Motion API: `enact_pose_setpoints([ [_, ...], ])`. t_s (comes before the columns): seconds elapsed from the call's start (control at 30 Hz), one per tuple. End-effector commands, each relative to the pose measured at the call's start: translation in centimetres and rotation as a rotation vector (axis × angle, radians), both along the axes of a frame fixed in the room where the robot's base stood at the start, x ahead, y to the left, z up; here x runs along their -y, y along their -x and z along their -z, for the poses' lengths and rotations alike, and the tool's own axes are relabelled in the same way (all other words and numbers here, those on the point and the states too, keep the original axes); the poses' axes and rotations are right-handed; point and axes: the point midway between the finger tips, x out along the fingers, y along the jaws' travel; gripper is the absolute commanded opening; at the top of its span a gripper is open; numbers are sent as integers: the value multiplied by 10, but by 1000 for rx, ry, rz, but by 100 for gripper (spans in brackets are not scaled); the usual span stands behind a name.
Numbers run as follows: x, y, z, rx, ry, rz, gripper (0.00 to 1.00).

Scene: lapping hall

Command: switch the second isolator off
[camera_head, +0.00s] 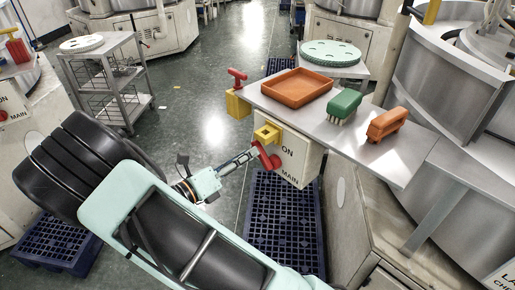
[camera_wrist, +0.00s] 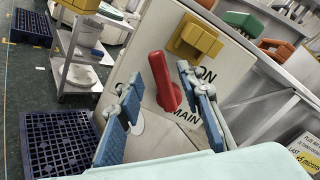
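A red isolator handle (camera_head: 267,157) is on the light panel of the grey machine, with the words ON and MAIN beside it. In the wrist view the red handle (camera_wrist: 163,80) is tilted, its upper end leaning left, below a yellow block (camera_wrist: 195,38) and next to ON. My gripper (camera_head: 252,156) reaches to the handle from the left. In the wrist view my gripper (camera_wrist: 159,78) is open, its blue-padded fingers on either side of the handle. I cannot tell whether they touch it. Another red handle (camera_head: 237,76) on a yellow box (camera_head: 237,103) stands at the bench's left corner.
Above the panel, a metal bench (camera_head: 340,138) holds an orange tray (camera_head: 297,86), a green brush (camera_head: 344,105) and an orange brush (camera_head: 386,123). A blue pallet (camera_head: 285,225) lies below. A wire-shelf trolley (camera_head: 108,85) stands at left, with open floor between.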

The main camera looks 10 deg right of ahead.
Motion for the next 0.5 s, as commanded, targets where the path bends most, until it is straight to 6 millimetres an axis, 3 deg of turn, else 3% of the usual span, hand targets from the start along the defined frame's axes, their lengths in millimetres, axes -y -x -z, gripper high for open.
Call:
enact_pose_setpoints([
  [0.2,30,-18,0,0,1,2,33],
  [0.5,42,-25,0,0,-2,0,33],
])
